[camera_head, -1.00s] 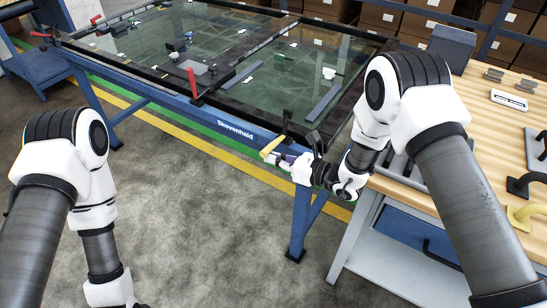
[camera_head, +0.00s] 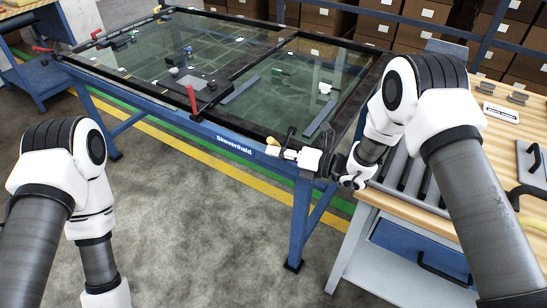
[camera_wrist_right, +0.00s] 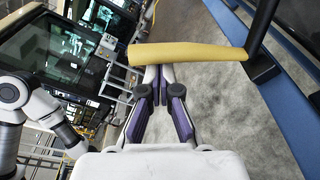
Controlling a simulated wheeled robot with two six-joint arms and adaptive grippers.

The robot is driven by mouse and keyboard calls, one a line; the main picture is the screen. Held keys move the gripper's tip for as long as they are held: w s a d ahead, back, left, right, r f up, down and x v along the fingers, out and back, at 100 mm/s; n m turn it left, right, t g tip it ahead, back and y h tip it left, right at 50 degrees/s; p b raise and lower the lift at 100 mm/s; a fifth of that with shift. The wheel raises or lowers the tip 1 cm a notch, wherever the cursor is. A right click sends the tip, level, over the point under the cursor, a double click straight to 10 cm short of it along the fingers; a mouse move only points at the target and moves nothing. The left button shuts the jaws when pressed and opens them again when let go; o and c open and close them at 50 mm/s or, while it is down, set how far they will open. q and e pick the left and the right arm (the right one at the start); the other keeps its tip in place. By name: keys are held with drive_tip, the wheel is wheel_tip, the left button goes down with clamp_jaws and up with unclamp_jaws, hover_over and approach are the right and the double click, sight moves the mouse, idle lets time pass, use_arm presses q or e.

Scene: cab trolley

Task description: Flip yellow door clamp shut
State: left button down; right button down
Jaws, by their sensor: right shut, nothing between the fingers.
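The yellow handle (camera_head: 272,146) of the door clamp is at the front edge of the black-framed glass door (camera_head: 262,138), near its right corner. In the right wrist view the handle (camera_wrist_right: 185,54) lies crosswise in front of my right fingertips (camera_wrist_right: 153,76), joined to a dark bracket at its right end. My right gripper (camera_head: 283,153) is shut and empty, with its tips right by the handle. It partly hides the handle in the head view. Whether they touch, I cannot tell. My left gripper is below the picture; only its arm shows.
Red-handled clamps (camera_head: 192,99) stand along the frame's edge. The blue trolley (camera_head: 225,140) carries the door. A wooden workbench (camera_head: 480,145) with a roller section stands close at the right. Cardboard boxes fill a rack behind. The floor in front is clear.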

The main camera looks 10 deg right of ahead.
drive_tip(key=m, duration=0.1)
drive_tip(key=w+d+r+m, duration=0.1)
drive_tip(key=shift+w+r+m+y, duration=0.2)
drive_tip(key=shift+m+y, duration=0.1)
drive_tip(key=w+d+m, duration=0.1)
drive_tip(key=w+r+m, duration=0.1)
drive_tip(key=shift+w+d+r+m+b, duration=0.1)
drive_tip(key=shift+d+m+b, duration=0.2)
drive_tip(key=shift+d+b, duration=0.1)
drive_tip(key=shift+r, duration=0.15)
